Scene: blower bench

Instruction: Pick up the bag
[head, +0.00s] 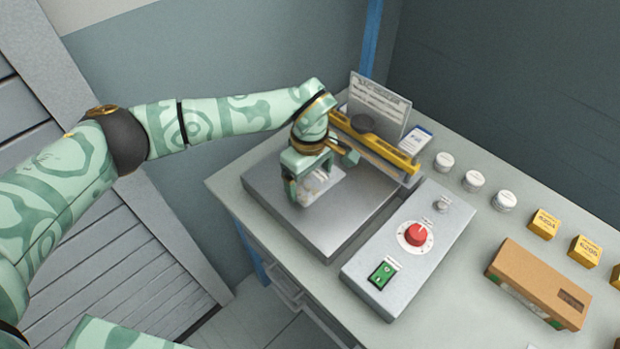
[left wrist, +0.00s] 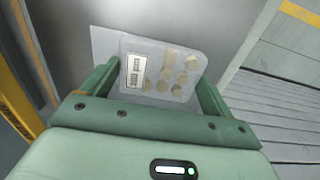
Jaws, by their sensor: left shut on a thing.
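The bag (left wrist: 163,72) is clear with a white label and several pale round pieces inside. In the left wrist view it lies between the two green fingers of my left gripper (left wrist: 158,88), which is shut on it. In the head view the bag (head: 316,186) shows partly under my left gripper (head: 308,192), over the grey metal plate of the machine. The gripper hides part of the bag there. I cannot tell whether the bag touches the plate. My right gripper is not in view.
A yellow bar (head: 375,143) and a sign (head: 380,105) stand behind the plate (head: 345,225). A control box (head: 410,250) with a red knob and green switch sits to the right. White jars (head: 473,181), yellow boxes (head: 544,224) and a brown carton (head: 538,283) stand farther right.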

